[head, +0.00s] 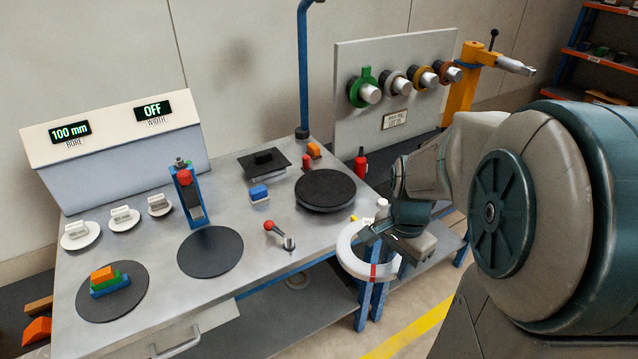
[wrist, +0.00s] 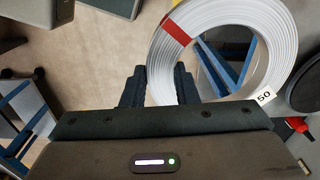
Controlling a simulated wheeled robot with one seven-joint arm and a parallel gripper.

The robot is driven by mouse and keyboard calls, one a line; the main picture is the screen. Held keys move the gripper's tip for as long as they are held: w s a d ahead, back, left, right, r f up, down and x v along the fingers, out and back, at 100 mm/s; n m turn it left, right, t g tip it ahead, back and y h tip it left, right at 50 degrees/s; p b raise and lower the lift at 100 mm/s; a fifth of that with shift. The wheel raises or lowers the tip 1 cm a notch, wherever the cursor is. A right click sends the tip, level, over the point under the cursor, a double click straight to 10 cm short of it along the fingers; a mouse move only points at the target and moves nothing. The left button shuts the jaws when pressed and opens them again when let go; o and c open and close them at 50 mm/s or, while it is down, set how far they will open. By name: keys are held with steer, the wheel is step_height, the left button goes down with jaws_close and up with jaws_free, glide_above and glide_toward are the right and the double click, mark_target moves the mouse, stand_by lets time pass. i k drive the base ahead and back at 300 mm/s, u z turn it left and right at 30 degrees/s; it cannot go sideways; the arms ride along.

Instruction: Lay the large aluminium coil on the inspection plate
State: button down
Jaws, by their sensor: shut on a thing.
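The large aluminium coil (head: 347,252) is a pale silver-white ring with a red band, seen at the table's front right corner. In the wrist view the coil (wrist: 160,52) carries a tag reading 50. My gripper (wrist: 159,88) is shut on its rim, one finger on each side. In the head view my gripper (head: 375,230) is at the coil's upper right. The coil looks held out past the table edge. A bare flat dark disc (head: 210,251) lies mid-table; a thicker dark round plate (head: 325,188) stands nearer the coil. I cannot tell which is the inspection plate.
Another dark disc (head: 84,306) bears coloured blocks. A red-knobbed lever (head: 279,234) stands between the bare disc and the coil. Coloured coils hang on a back panel (head: 350,55).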

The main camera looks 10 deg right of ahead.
mark_target(326, 186)
steer(key=i, duration=0.85)
steer(key=z, duration=0.05)
